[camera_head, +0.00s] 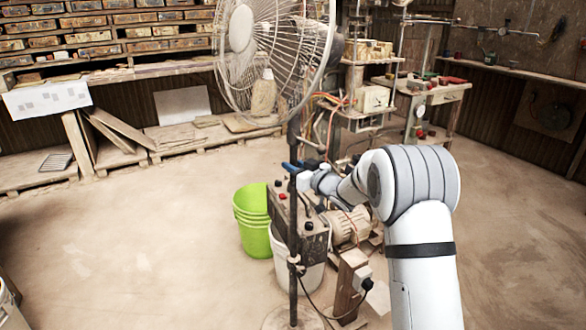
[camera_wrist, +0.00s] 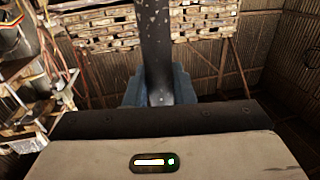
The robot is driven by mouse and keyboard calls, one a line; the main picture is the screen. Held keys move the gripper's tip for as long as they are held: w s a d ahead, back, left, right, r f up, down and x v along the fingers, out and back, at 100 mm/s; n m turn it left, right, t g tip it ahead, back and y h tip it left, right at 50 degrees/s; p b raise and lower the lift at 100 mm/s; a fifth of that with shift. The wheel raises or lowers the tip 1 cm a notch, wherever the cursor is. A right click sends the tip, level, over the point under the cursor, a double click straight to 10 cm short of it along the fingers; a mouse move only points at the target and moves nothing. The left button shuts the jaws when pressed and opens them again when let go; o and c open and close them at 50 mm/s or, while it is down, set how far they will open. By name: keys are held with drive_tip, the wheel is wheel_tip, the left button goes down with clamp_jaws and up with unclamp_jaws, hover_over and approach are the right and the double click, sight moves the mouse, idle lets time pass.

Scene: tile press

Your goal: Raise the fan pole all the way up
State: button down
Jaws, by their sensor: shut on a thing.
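The fan has a round wire cage (camera_head: 275,60) at the top and a thin dark pole (camera_head: 293,230) that stands upright on a round base (camera_head: 290,318). My gripper (camera_head: 292,167) is at the pole, a little below the fan cage. In the wrist view the pole (camera_wrist: 155,45) runs up between the blue fingers of my gripper (camera_wrist: 160,90). The fingers are shut on the pole. The fan cage does not show in the wrist view. A small collar (camera_head: 293,260) sits lower on the pole.
A green bucket (camera_head: 252,218) and a white bucket (camera_head: 310,275) stand close to the pole. A machine with a motor (camera_head: 348,227) is just right of it. Shelves of tiles (camera_head: 100,30) line the back wall. The floor at left (camera_head: 140,240) is clear.

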drive_tip(key=c, duration=1.3)
unclamp_jaws()
drive_tip(key=shift+v, duration=3.95)
